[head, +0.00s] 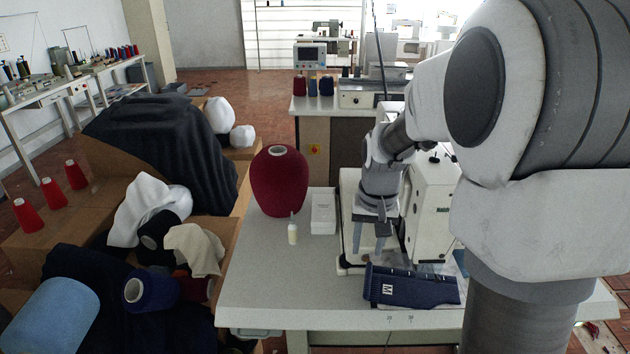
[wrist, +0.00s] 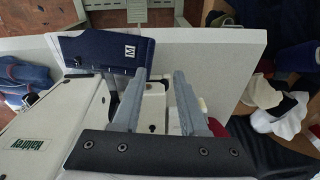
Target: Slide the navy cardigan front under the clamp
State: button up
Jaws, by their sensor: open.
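The navy cardigan front (head: 412,287) lies flat at the front of the table, just before the buttonhole machine (head: 432,205). It is a folded ribbed panel with a white "M" label near its left end. In the wrist view the navy cardigan front (wrist: 95,48) lies beyond the fingertips, to the upper left. My gripper (head: 369,245) is open and empty, pointing down in front of the machine, behind and left of the panel. In the wrist view my gripper's fingers (wrist: 160,78) are apart with nothing between them. The clamp cannot be made out clearly; the gripper and arm cover that area.
A large dark red yarn cone (head: 279,185), a small bottle (head: 293,232) and a white box (head: 323,212) stand left of the machine. The table's (head: 260,290) front left is clear. Boxes with cloth and yarn crowd the floor at left.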

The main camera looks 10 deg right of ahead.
jog(key=m+g+p, duration=0.1)
jog(key=p, duration=0.1)
send_over(367, 286)
notch_tip(367, 286, down, 6)
notch_tip(367, 286, down, 8)
jog(key=b, duration=0.5)
jog(key=shift+d, duration=0.1)
jog(key=shift+r+p, duration=0.2)
jog(key=shift+p, duration=0.45)
jog(key=shift+p, duration=1.2)
jog(key=shift+f, duration=0.45)
jog(key=shift+f+b, duration=0.65)
jog(key=shift+f, duration=0.2)
jog(key=shift+c, duration=0.3)
